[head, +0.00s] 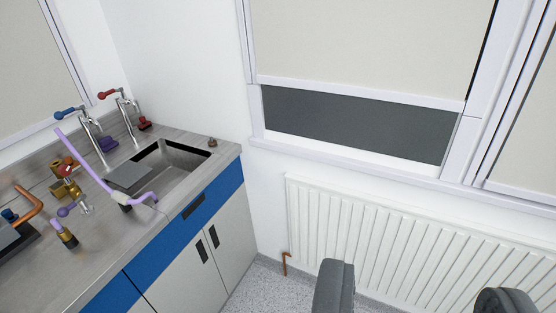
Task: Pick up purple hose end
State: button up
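The purple hose (84,160) is on the left of the head view, above the steel counter. One end (59,132) points up and away, near the taps. The other end (154,197) bends down by the front edge of the sink, past a pale fitting on the hose. I cannot tell exactly where the hose touches the counter. My gripper (422,292) shows at the bottom right as two dark grey fingers set wide apart. It is open with nothing between the fingers, well to the right of the hose.
The counter (105,262) holds a sink (170,170), a blue-handled tap (88,123), a red-handled tap (124,103), brass valve fittings (66,185) and a copper pipe (30,205). Cabinets (190,268) stand below. A white radiator (390,240) and window (360,122) are right. Some floor (265,285) is clear.

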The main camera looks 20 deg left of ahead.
aim_at(64, 233)
jog(key=u, duration=0.75)
jog(key=i, duration=1.25)
jog(key=u, duration=0.75)
